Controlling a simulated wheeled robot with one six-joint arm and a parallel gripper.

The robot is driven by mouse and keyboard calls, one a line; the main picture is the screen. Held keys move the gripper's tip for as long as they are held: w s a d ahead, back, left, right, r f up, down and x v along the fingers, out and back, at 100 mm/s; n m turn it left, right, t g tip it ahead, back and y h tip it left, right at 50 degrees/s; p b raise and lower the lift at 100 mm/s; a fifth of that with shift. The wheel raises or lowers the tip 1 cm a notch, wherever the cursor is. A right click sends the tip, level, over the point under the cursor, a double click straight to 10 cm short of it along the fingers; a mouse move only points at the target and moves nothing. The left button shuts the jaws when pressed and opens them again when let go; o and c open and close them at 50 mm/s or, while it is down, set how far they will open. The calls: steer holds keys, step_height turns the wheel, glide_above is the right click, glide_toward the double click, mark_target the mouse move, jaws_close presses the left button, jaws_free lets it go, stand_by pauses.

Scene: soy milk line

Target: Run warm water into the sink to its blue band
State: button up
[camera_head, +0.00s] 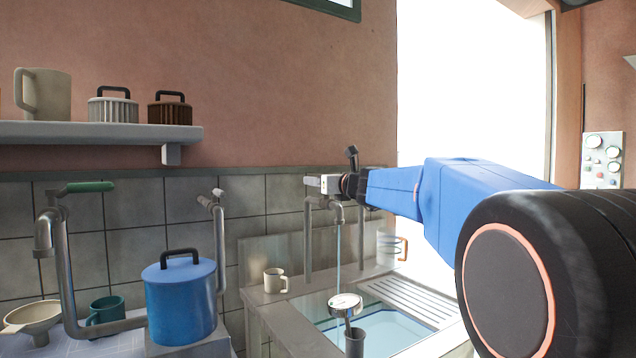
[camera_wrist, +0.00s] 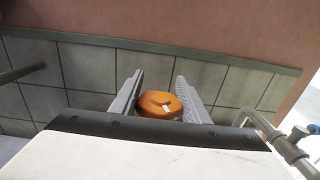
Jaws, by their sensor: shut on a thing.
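My gripper (camera_head: 318,183) is at the top of the sink's tap, left of the tap's dark upright lever (camera_head: 352,156). In the wrist view its two grey fingers (camera_wrist: 158,90) are shut on an orange knob (camera_wrist: 158,104). The tap's spout (camera_head: 339,212) pours a thin stream of water (camera_head: 338,250) down into the sink (camera_head: 318,312). Pale blue water (camera_head: 385,338) shows in the basin. Blue edging shows around it, but I cannot tell the band from the water line. A round dial (camera_head: 345,303) stands at the basin's left, partly in front of the stream.
A beige mug (camera_head: 275,281) stands left of the sink, and a clear jug (camera_head: 388,247) with an orange handle behind it. A blue pot (camera_head: 180,298) and a green-handled pipe (camera_head: 88,187) are at left. A shelf (camera_head: 100,132) holds a jug and lidded pots.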

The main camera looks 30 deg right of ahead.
steer(key=shift+d+r+m+h, duration=0.2)
steer(key=shift+m+h, duration=0.35)
steer(key=shift+h, duration=0.35)
steer(key=shift+d+r+m+h, duration=0.15)
steer(key=shift+m+h, duration=0.4)
steer(key=shift+h, duration=0.35)
steer(key=shift+s+d+f+m+g+h, duration=0.1)
steer(key=shift+f+m+g+h, duration=0.25)
steer(key=shift+h, duration=0.25)
steer(key=o, duration=1)
steer(key=v, duration=1.7)
steer(key=shift+s+f, duration=0.1)
steer(key=shift+s, duration=0.1)
